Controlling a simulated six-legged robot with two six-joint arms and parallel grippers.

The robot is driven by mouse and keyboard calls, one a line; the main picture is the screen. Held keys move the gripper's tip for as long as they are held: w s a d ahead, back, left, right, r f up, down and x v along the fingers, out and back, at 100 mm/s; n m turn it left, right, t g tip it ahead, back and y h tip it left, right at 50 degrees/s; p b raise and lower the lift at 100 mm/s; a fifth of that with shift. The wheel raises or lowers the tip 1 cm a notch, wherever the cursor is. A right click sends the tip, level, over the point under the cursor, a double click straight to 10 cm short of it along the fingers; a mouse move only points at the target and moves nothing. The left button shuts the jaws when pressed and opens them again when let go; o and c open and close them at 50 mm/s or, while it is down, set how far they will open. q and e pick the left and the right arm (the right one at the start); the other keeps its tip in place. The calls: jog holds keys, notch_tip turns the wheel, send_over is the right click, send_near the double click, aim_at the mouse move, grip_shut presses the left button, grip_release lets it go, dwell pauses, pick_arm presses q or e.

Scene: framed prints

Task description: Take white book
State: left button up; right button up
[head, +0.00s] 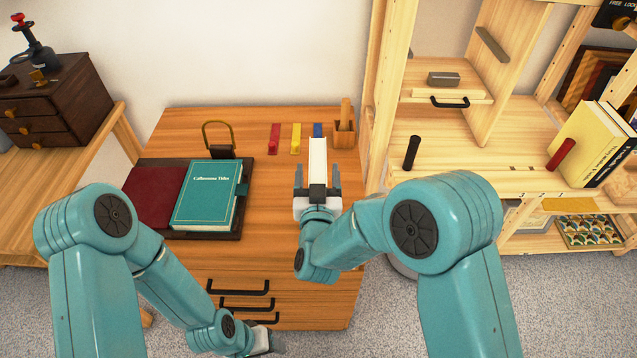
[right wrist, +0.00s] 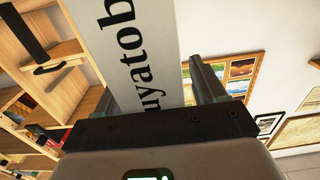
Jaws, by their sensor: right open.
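The white book (head: 317,155) stands on edge above the brown desk (head: 270,150) in the head view, spine-on and narrow. My right gripper (head: 318,180) is at its near end, with one finger on each side of it. In the right wrist view the pale book cover (right wrist: 150,30) with black lettering fills the space between the fingers of my right gripper (right wrist: 155,90). The jaws are open; I cannot tell whether either finger touches the book. My left gripper (head: 266,341) is low at the front of the desk, mostly hidden, apart from the book.
A wooden shelf (head: 460,130) rises close on the right.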

jog(key=shift+s+r, duration=0.1)
grip_shut()
jog(key=shift+r, duration=0.2)
